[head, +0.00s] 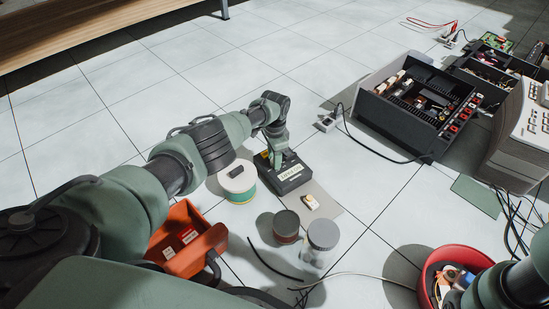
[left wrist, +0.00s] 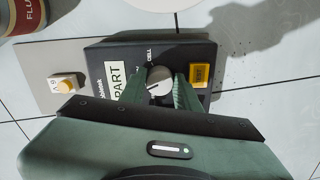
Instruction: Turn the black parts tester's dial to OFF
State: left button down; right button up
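The black parts tester (head: 291,178) lies on the floor near the middle of the head view, with a pale label on its front. In the left wrist view its round grey dial (left wrist: 159,80) shows, with a white pointer mark towards the lower left. A "CELL" marking is beside the dial; I cannot read an OFF mark. My left gripper (head: 277,163) reaches down onto the tester. In the left wrist view its two green fingers (left wrist: 160,88) stand on either side of the dial, with narrow gaps showing. My right gripper's fingers do not show.
A white-topped spool (head: 238,181), a dark round tin (head: 286,224) and a lidded jar (head: 322,236) stand close by. An orange bin (head: 187,243) is at left, a red bucket (head: 425,276) at lower right. An opened black amplifier (head: 420,105) is behind.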

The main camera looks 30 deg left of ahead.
pick_arm(q)
jog(key=shift+n, duration=0.3)
jog(key=n, duration=0.4)
jog(key=shift+d+p, duration=0.1)
jog(key=shift+p, duration=0.3)
jog(key=shift+n, duration=2.1)
jog(key=c, duration=1.3)
grip_release()
jog(key=shift+r+p, duration=0.1)
jog(key=shift+p, duration=0.2)
